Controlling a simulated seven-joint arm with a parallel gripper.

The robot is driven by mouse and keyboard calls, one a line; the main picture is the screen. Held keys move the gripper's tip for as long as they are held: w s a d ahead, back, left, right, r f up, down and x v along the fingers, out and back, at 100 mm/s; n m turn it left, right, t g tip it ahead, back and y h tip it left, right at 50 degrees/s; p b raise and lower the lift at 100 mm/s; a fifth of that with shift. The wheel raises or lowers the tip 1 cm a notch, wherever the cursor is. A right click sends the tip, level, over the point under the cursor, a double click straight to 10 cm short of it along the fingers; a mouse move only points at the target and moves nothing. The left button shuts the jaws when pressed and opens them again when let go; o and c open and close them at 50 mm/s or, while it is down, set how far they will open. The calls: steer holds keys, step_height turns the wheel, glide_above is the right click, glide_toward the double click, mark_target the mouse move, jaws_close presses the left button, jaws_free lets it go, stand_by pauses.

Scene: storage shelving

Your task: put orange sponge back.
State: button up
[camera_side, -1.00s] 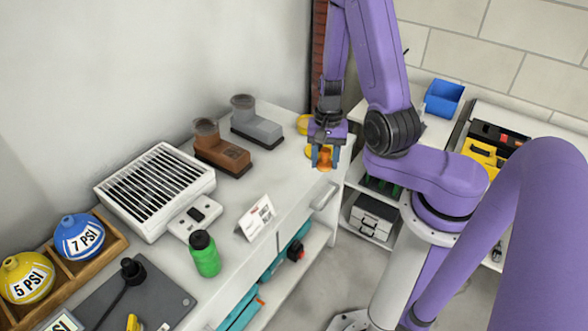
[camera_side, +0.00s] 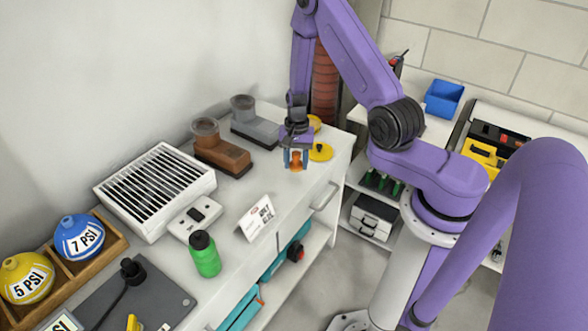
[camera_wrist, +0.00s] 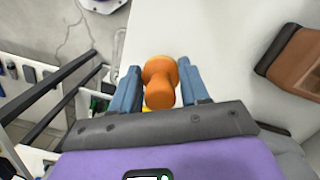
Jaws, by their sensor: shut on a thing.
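The orange sponge (camera_side: 295,160) is a small knob-shaped piece, narrow in the middle. It is between the two blue-grey fingers of my gripper (camera_side: 295,161), which are shut on it. In the wrist view the sponge (camera_wrist: 160,84) shows upright between the fingertips of my gripper (camera_wrist: 160,88). It is over the white bench top (camera_side: 277,190) near its right end; I cannot tell whether its underside touches the surface.
A yellow round piece (camera_side: 320,152) lies just right of my gripper, with another yellow piece (camera_side: 314,122) behind it. A grey boot-shaped item (camera_side: 258,128) and a brown one (camera_side: 222,157) stand to the left. A sign card (camera_side: 256,217) and green bottle (camera_side: 205,254) stand nearer the front.

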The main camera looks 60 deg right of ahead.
mark_target(294, 169)
steer(key=shift+w+d+f, duration=0.1)
steer(key=shift+w+f, duration=0.2)
steer(key=shift+f, duration=0.1)
steer(key=shift+w+f, duration=0.2)
steer(key=shift+f, duration=1.5)
steer(key=shift+f, duration=0.15)
steer(key=o, duration=0.9)
steer(key=shift+o, duration=0.2)
